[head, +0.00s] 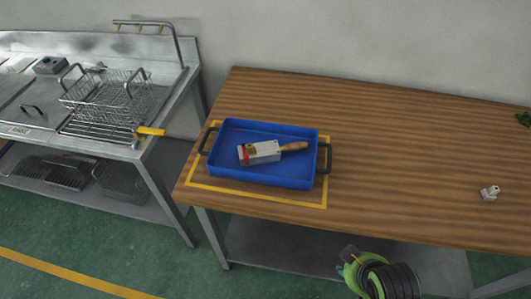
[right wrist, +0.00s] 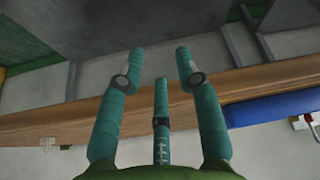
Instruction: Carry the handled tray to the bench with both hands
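The handled tray (head: 228,171) is blue with a dark handle at each short end. In the head view it rests flat on the wooden bench (head: 400,150), inside a yellow taped outline. A block-shaped tool with a wooden handle (head: 262,152) lies in it. My right gripper (right wrist: 160,62) is open in the right wrist view, its teal fingers spread with nothing between them. That view also shows the bench edge (right wrist: 255,82) and, to the right, the tray's blue side (right wrist: 270,110), apart from the fingers. My left gripper is not in view.
A metal station (head: 150,150) with a wire basket (head: 105,95) stands left of the bench. A small pale fitting (head: 490,193) sits at the bench's right, with a green item (head: 524,118) behind it. The middle of the bench is clear.

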